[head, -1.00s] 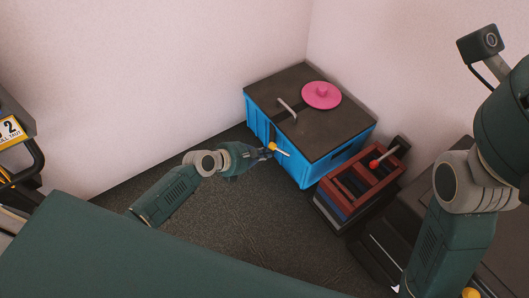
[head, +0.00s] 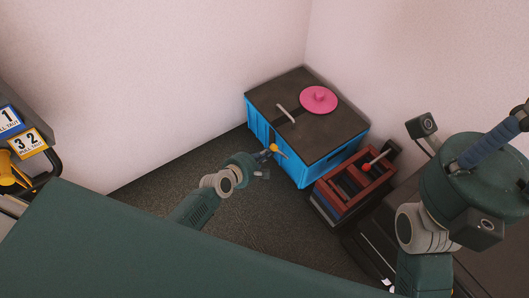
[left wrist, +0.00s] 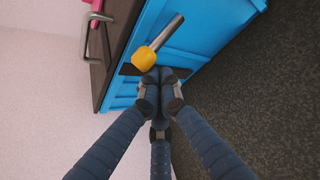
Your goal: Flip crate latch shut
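The blue crate (head: 291,163) stands on the dark floor by the wall corner under a dark brown lid (head: 265,98). Its latch (head: 281,153), a short metal bar with a yellow end, sticks out from the front side near the lid edge. The latch also shows in the left wrist view (left wrist: 164,36). My left gripper (left wrist: 158,78) has its fingers drawn together, with the tips right at the yellow end; I cannot tell if they touch it. It holds nothing I can see. My right gripper (head: 518,116) is raised at the right edge, partly cut off.
A pink round lid (head: 319,99) and a metal handle (head: 285,113) are on top of the crate. A dark red divided box (head: 338,203) with a red-knobbed lever stands close to its right. Numbered signs (head: 26,143) are at the far left. Floor left of the crate is clear.

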